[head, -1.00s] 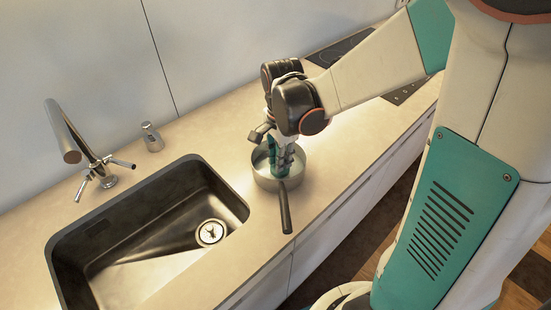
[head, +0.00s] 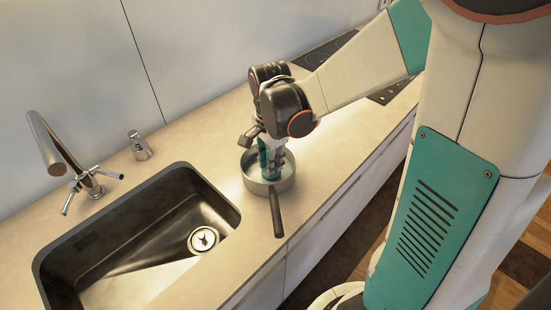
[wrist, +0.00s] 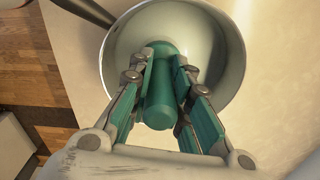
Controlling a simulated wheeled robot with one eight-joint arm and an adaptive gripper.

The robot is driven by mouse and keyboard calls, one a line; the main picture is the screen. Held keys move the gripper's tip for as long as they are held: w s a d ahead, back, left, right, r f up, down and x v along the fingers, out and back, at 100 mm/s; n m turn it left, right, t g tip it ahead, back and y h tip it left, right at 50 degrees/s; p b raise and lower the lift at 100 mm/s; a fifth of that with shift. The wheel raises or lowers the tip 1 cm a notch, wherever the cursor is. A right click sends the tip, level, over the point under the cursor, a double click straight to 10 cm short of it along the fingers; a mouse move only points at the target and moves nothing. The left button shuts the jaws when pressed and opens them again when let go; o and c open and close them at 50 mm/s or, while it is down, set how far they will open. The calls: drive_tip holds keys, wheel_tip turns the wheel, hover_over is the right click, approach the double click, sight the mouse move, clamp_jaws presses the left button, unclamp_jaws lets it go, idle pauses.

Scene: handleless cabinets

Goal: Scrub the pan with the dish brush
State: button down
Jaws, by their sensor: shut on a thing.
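The pan (head: 284,184) is a metal saucepan standing on the counter to the right of the sink. Its dark handle (head: 277,212) points toward the counter's front edge. In the wrist view the pan (wrist: 225,60) lies open below my gripper. My gripper (head: 271,160) points down into the pan. In the wrist view its green-padded fingers (wrist: 170,90) are shut on the green dish brush (wrist: 159,98). The brush's lower end is inside the pan; its bristles are hidden, so I cannot tell whether they touch the bottom.
The dark sink (head: 140,245) with a faucet (head: 62,155) is on the left. A metal soap dispenser (head: 139,146) stands behind it. A black cooktop (head: 325,52) lies at the far end. The counter (head: 215,140) around the pan is clear.

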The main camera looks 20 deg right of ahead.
drive_tip(key=shift+s+a+r, duration=0.1)
drive_tip(key=shift+a, duration=1.15)
wheel_tip(320, 180, up, 7)
drive_tip(key=p, duration=0.5)
drive_tip(key=shift+r, duration=0.1)
